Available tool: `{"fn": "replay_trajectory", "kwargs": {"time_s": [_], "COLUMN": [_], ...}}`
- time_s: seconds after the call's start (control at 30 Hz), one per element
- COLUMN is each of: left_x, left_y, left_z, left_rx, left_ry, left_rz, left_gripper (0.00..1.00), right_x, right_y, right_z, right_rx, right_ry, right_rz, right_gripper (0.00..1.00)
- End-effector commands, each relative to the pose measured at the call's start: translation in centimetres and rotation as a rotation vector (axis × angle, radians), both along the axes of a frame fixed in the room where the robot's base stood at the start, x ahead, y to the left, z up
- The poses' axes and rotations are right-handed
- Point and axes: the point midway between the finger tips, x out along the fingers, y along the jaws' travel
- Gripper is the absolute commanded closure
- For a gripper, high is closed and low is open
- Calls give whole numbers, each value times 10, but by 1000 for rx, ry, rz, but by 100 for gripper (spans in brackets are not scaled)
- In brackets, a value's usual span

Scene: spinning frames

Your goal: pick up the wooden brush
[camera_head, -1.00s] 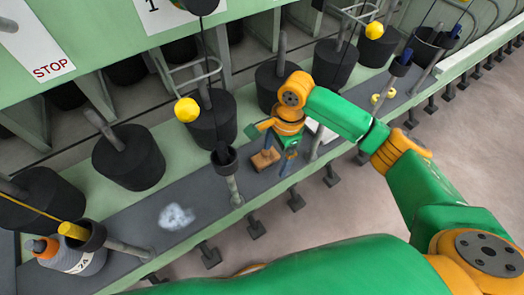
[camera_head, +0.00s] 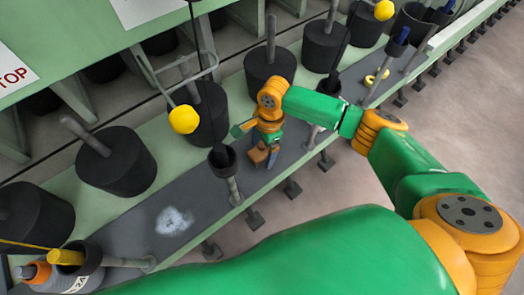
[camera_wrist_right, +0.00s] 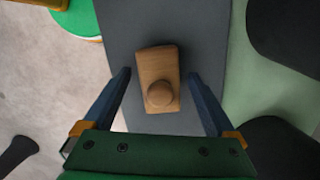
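The wooden brush (camera_wrist_right: 158,68) is a light brown block with a round knob on top. It lies on a dark grey strip, seen from above in the right wrist view. In the head view the brush (camera_head: 258,156) is partly hidden by my right gripper (camera_head: 261,148). The right gripper (camera_wrist_right: 160,75) is open, with one blue finger on each side of the brush. Gaps show between the fingers and the block, and I cannot tell how high the fingertips are above the strip. My left gripper is not in view.
A black cup on a grey post (camera_head: 223,157) stands just left of the brush. A yellow ball (camera_head: 184,119) hangs on a rod behind it. Black spindle weights (camera_head: 270,66) line the back. A white fluff patch (camera_head: 174,221) lies on the strip to the left.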

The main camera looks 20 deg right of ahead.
Motion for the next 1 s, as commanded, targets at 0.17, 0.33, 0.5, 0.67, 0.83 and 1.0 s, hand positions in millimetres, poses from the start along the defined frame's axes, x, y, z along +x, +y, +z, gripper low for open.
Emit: {"fn": "replay_trajectory", "kwargs": {"time_s": [0.17, 0.33, 0.5, 0.67, 0.83, 1.0], "left_x": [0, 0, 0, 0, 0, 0], "left_y": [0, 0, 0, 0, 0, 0], "left_z": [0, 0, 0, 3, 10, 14], "left_rx": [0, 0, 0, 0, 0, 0], "left_ry": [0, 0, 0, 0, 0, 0], "left_rz": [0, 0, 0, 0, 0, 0], "left_gripper": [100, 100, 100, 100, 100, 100], "right_x": [0, 0, 0, -4, -3, -11], "right_y": [0, 0, 0, -1, -1, -4], "right_z": [0, 0, 1, 9, 43, 72], "right_rx": [0, 0, 0, 2, 3, 0], "right_ry": [0, 0, 0, 0, -3, 2], "right_rz": [0, 0, 0, 1, 1, 2], "right_gripper": [61, 99, 99, 100, 100, 100]}}
